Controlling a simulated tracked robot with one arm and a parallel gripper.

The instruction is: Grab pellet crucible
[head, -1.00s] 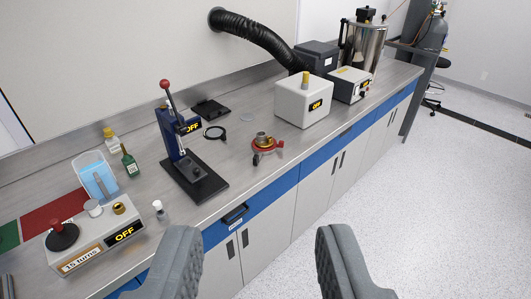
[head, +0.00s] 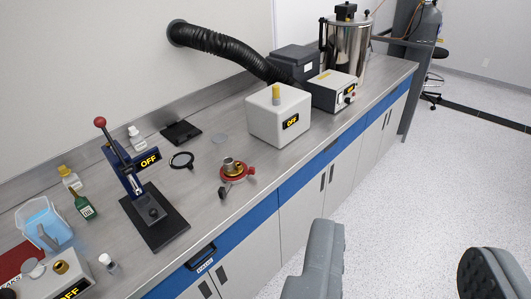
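My gripper (head: 405,245) is open and empty, its two grey fingers wide apart over the floor in front of the bench. No object is clearly marked as the pellet crucible. A small metal cup (head: 229,164) sits in a red round holder (head: 232,174) on the bench, up and left of my gripper. A brass cup (head: 60,267) sits on the light box at the lower left. A blue lever press (head: 127,172) with a red knob stands between them on a black base. My gripper is apart from all of these.
The grey bench (head: 205,218) has blue-fronted drawers. A white box (head: 278,113) reading OFF, a control box (head: 334,90) and a steel vessel (head: 348,48) stand toward the back. A black hose (head: 225,43) hangs above. The floor (head: 425,170) at right is clear.

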